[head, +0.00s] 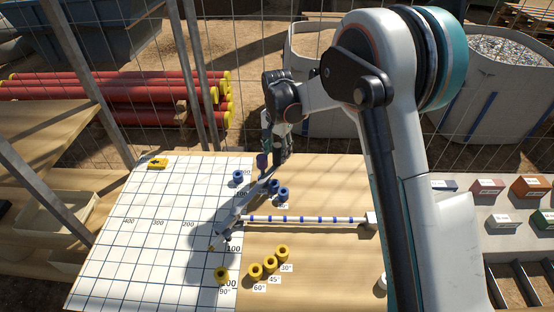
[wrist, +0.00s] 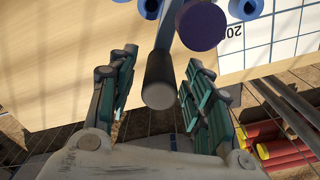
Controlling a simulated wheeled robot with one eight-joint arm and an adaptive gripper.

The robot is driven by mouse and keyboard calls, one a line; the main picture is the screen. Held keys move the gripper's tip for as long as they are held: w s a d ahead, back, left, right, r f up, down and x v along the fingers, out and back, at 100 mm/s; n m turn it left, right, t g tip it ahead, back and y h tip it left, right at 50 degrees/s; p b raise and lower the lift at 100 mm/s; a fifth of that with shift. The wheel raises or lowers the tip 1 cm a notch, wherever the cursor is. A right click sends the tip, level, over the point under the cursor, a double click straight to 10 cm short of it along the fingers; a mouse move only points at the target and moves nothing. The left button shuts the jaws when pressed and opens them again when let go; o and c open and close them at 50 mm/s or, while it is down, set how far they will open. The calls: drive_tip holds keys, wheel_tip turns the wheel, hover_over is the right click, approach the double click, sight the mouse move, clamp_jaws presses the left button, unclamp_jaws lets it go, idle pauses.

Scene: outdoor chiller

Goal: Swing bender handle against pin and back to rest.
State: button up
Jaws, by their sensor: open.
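The bender handle shows in the wrist view as a grey bar with a black grip (wrist: 158,80). My gripper (wrist: 160,62) is open, with a teal-lined finger on either side of the grip and gaps between. A purple round knob (wrist: 202,26) is beside the bar. In the head view the knob (head: 262,160) stands near my gripper (head: 277,152), and the bender arm (head: 246,200) slopes down left to the pivot area. A pale rod with blue bands (head: 305,219) lies across the board. Blue ring-like pins (head: 238,177) stand behind it; yellow ones (head: 255,270) stand in front, labelled with angles.
The white gridded sheet (head: 140,235) fills the board's left side. A yellow piece (head: 157,163) lies at its far edge. Small boxes (head: 530,187) stand on the right shelf. A wire fence and red pipes (head: 110,92) are behind. My arm covers the board's right side.

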drive_tip(key=shift+f, duration=1.5)
clamp_jaws()
